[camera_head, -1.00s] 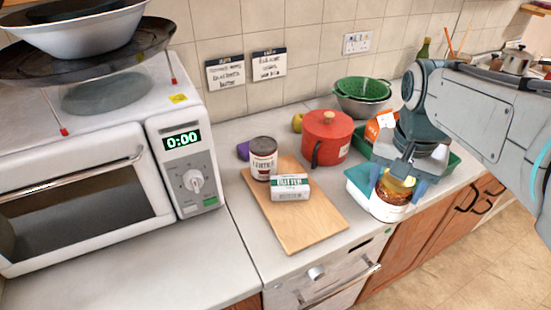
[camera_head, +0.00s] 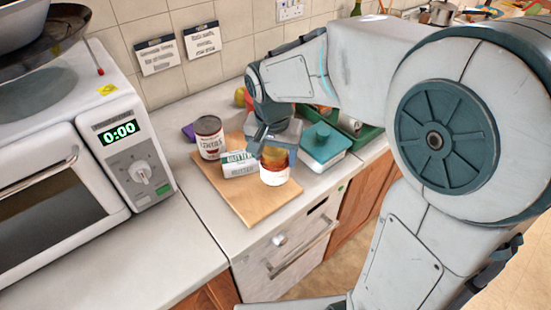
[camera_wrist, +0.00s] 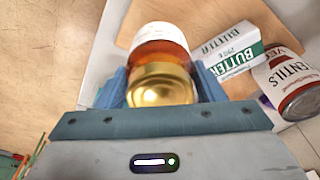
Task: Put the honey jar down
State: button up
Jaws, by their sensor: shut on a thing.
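The honey jar (camera_head: 274,177) has a gold lid, amber contents and a white label. It shows at the right side of the wooden cutting board (camera_head: 262,206) in the head view, beside the butter pack. My gripper (camera_head: 276,156) is shut on the jar, with one blue finger on each side of it. In the wrist view the jar (camera_wrist: 160,60) lies between the fingers (camera_wrist: 162,88), gold lid toward the camera. I cannot tell whether its base touches the board.
The butter pack (camera_head: 239,164) and a lentils can (camera_head: 209,137) stand on the board left of the jar. A white tub with a teal lid (camera_head: 323,146) is to the right. The board's front part is bare. A microwave (camera_head: 45,190) stands at left.

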jog(key=shift+f, duration=1.5)
jog(key=shift+f, duration=0.2)
jog(key=o, duration=1.4)
jog(key=shift+c, duration=0.2)
jog(key=shift+r, duration=0.1)
jog(key=r, duration=0.4)
jog(key=s+r, duration=0.1)
jog(key=r, duration=0.7)
jog(key=shift+s+a, duration=0.15)
jog(key=shift+s, duration=0.05)
jog(key=s+d+f+n, duration=0.2)
jog(key=s+d+f, duration=0.1)
jog(key=s+d, duration=0.2)
jog(key=s+d+f+n+t, duration=0.1)
jog(key=s+d+f+n, duration=0.1)
jog(key=s+d, duration=0.4)
jog(key=shift+s+f+t, duration=0.3)
jog(key=shift+s+f, duration=0.25)
jog(key=shift+f, duration=0.25)
